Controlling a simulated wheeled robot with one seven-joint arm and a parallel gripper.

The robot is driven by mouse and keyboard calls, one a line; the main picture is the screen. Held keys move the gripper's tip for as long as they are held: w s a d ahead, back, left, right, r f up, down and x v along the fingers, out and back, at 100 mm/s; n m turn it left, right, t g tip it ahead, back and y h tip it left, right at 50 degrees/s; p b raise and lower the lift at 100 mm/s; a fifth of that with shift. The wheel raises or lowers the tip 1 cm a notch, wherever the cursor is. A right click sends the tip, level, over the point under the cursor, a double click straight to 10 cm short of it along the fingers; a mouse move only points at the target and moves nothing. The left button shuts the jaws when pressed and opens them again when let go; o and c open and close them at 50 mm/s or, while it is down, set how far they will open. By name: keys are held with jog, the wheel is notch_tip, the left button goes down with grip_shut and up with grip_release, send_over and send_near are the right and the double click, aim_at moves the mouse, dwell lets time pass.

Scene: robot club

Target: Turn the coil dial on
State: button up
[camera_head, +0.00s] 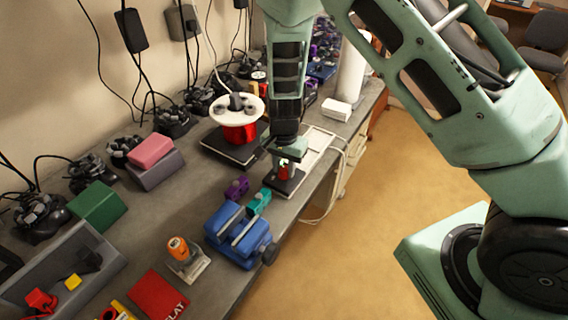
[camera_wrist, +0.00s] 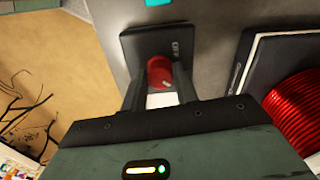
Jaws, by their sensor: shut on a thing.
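The coil dial is a red round knob (camera_wrist: 160,72) on a small black base plate (camera_wrist: 141,45), which bears a white "OFF" label. In the wrist view my gripper (camera_wrist: 160,90) reaches over the plate with one finger on each side of the red knob, shut on it. A small pale mark shows on the knob's lower right. In the head view the dial's black base (camera_head: 284,183) sits near the bench's front edge, and my gripper (camera_head: 287,158) comes down on it from above. The knob is partly hidden there by the fingers.
A white-topped spool of red wire (camera_head: 238,132) stands on a black plate left of my gripper. A blue vise (camera_head: 240,236), a teal block (camera_head: 259,201) and a purple block (camera_head: 236,188) lie nearby. A white tray-like item (camera_head: 316,150) is just behind. Open floor lies right of the bench.

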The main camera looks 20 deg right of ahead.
aim_at(284, 168)
jog(key=shift+m, duration=0.5)
dwell(0.3)
jog(key=o, duration=1)
jog(key=shift+c, duration=0.2)
jog(key=shift+r, duration=0.15)
notch_tip(284, 168, up, 17)
jog(key=b, duration=0.2)
